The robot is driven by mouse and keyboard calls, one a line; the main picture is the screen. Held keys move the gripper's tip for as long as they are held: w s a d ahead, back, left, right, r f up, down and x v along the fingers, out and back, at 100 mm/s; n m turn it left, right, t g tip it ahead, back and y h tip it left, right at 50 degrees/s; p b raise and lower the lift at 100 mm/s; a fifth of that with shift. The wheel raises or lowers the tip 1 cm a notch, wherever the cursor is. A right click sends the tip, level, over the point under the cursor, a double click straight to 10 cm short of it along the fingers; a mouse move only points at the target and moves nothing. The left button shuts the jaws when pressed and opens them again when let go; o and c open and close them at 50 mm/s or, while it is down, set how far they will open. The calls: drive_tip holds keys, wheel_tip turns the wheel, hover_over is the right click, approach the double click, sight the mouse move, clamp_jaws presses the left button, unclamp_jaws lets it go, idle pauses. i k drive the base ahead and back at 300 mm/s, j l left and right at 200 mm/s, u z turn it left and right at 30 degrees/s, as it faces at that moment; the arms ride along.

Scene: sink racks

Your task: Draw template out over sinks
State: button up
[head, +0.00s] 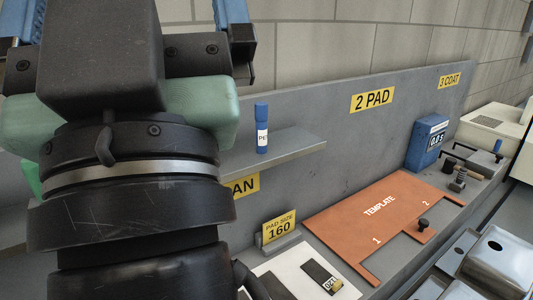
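The template (383,210) is a flat orange-brown plate lettered "TEMPLATE". It lies flat on the grey bench, with cutouts along its near edge marked 1 and 2. A small black knob (423,224) stands on it near those cutouts. Two steel sinks sit in front and to the right: a nearer one (445,290), cut by the frame's bottom edge, and a farther one (497,255). My gripper (105,55) fills the left side in front of the wall, apart from the template.
A grey backboard with a "2 PAD" sign (372,99) runs behind the bench. A blue gauge box (427,143) stands behind the template's far end. A "PAD SIZE 160" sign (280,228) and white sheet (290,270) are nearer.

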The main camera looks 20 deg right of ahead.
sight(355, 228)
drive_tip(key=k+l, duration=0.15)
drive_tip(key=l, duration=0.25)
drive_tip(key=k+l, duration=0.1)
drive_tip(key=l, duration=0.3)
drive_tip(key=k+l, duration=0.15)
drive_tip(key=l, duration=0.25)
drive_tip(key=i+l, duration=0.1)
drive_tip(key=l, duration=0.3)
drive_tip(key=i+l, duration=0.15)
drive_tip(key=l, duration=0.25)
drive_tip(key=i+l, duration=0.1)
drive_tip(key=l, duration=0.35)
drive_tip(key=i+l, duration=0.1)
drive_tip(key=l, duration=0.3)
drive_tip(key=i+l, duration=0.15)
drive_tip(key=l, duration=0.25)
drive_tip(key=i+l, duration=0.2)
